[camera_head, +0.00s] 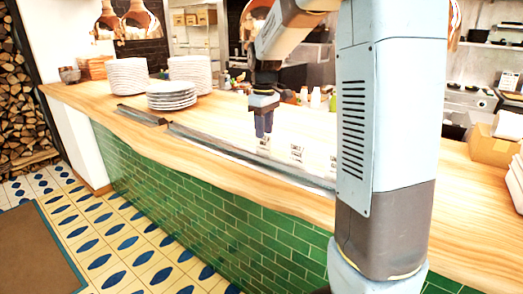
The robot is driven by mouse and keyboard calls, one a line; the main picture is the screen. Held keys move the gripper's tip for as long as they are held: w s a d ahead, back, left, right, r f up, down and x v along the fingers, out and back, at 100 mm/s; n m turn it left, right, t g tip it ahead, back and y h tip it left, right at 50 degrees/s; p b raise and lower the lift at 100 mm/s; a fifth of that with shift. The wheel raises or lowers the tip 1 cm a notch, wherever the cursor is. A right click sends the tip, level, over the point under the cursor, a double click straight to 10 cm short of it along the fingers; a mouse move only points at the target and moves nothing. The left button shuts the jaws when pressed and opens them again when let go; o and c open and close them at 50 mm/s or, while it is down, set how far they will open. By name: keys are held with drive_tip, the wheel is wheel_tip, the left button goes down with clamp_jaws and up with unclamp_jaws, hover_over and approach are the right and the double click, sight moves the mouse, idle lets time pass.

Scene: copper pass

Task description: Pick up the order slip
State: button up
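Several small white order slips with dark print stand along the metal rail on the wooden counter: a left one (263,145), a middle one (296,153) and a right one (333,164), partly cut off by my arm. My gripper (264,133) points down right above the left slip, its fingertips at or very near the slip's top edge. I cannot tell whether they touch it. The dark fingers look close together, but the gap between them is not clear at this size.
The metal rail (225,150) runs along the wooden counter (200,165). Plate stacks (172,95) stand at the counter's left. Bottles and small items (315,97) are behind the gripper. Cardboard boxes (490,147) sit at the right. Copper lamps (140,18) hang at upper left.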

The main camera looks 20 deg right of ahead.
sight(263, 142)
drive_tip(key=shift+s+a+f, duration=0.1)
drive_tip(key=shift+a+f, duration=0.05)
drive_tip(key=shift+f, duration=2.5)
drive_tip(key=shift+c, duration=0.3)
clamp_jaws()
